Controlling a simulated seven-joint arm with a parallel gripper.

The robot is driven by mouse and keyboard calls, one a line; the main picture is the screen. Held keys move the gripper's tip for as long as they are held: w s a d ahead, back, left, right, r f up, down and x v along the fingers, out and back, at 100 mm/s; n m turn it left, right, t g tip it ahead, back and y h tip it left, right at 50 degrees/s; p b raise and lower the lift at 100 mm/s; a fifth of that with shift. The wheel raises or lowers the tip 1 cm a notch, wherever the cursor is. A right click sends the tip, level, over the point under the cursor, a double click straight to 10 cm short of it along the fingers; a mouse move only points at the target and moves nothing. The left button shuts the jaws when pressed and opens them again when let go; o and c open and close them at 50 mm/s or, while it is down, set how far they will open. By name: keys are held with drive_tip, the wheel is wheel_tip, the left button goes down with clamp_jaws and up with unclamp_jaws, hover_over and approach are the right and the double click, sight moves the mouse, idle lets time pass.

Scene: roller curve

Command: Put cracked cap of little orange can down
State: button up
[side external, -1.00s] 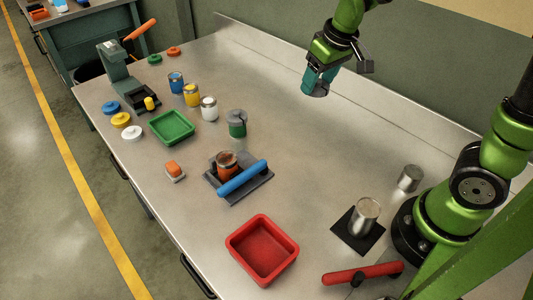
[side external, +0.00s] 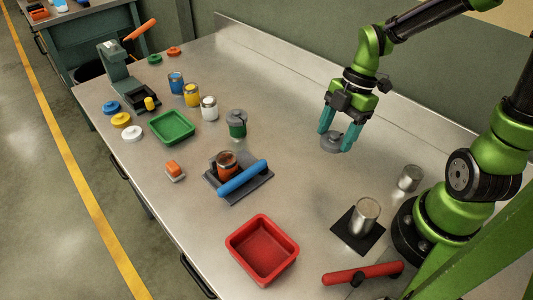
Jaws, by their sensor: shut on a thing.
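My gripper (side external: 338,132) has teal fingers and points down at the right of the bench, towards the back. It is shut on a grey round cap (side external: 332,142) with a notch in its edge. The cap is low, close to the bench top; I cannot tell whether it touches. The little orange can (side external: 226,164) stands without a cap in a dark fixture (side external: 252,186) with a blue handle, left of my gripper.
A green can with a notched grey cap (side external: 237,123) stands left of my gripper. Blue, yellow and white cans (side external: 209,108) stand farther left. A green tray (side external: 172,127), a red tray (side external: 262,250) and metal cylinders (side external: 364,216) are around. The bench (side external: 310,195) between is clear.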

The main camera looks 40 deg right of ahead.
drive_tip(key=s+a+n+g, duration=0.2)
drive_tip(key=s+a+n, duration=0.1)
drive_tip(key=n, duration=0.7)
hover_over(329, 191)
drive_tip(key=shift+g+h, duration=0.4)
drive_tip(key=f, duration=0.5)
drive_tip(key=shift+w+d+f, duration=0.3)
drive_tip(key=shift+f, duration=2.45)
drive_tip(key=o, duration=1.2)
drive_tip(key=shift+f, duration=0.15)
drive_tip(key=shift+w+d, duration=0.1)
